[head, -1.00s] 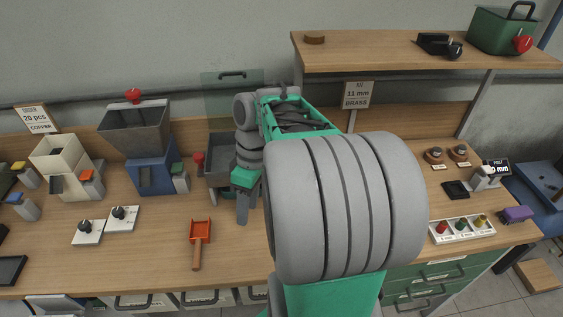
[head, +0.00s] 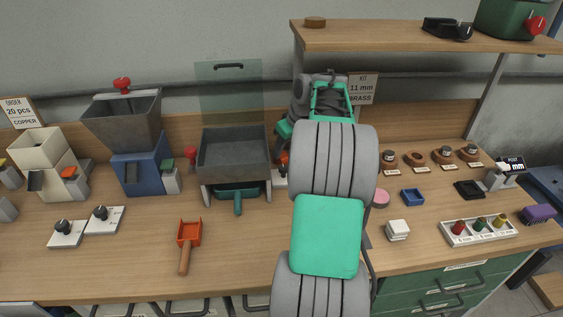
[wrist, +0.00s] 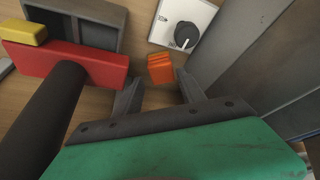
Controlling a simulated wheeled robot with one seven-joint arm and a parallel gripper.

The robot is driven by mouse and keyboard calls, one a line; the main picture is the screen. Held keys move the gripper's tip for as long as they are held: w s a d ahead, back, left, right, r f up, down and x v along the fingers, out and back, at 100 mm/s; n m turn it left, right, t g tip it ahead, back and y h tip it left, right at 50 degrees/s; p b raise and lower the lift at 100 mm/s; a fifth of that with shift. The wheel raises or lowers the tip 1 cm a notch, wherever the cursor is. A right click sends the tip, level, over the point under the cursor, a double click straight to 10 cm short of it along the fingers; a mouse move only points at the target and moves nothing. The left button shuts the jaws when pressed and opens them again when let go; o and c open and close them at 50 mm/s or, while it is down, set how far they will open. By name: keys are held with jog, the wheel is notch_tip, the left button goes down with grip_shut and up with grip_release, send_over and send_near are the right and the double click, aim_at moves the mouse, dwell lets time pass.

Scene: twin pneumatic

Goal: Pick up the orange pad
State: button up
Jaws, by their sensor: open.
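The orange pad (wrist: 160,68) shows in the wrist view as a small ridged orange block beside a white dial plate (wrist: 181,25). My gripper (wrist: 158,88) is open, with one dark finger on each side just below the pad in the picture. Nothing is visibly held, and I cannot tell whether a finger touches the pad. In the head view a bit of orange (head: 283,158) shows beside my arm, right of the grey tray; my arm hides most of that spot.
In the wrist view a red block (wrist: 75,66), a dark post and a grey wall on the right stand close by. The head view shows the grey tray (head: 234,178), an orange scoop (head: 189,233) and a blue hopper machine (head: 140,175).

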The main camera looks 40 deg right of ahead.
aim_at(282, 155)
jog(key=x, duration=0.4)
jog(key=shift+a+f, duration=0.1)
jog(key=shift+f, duration=0.05)
jog(key=shift+c, duration=0.6)
grip_shut()
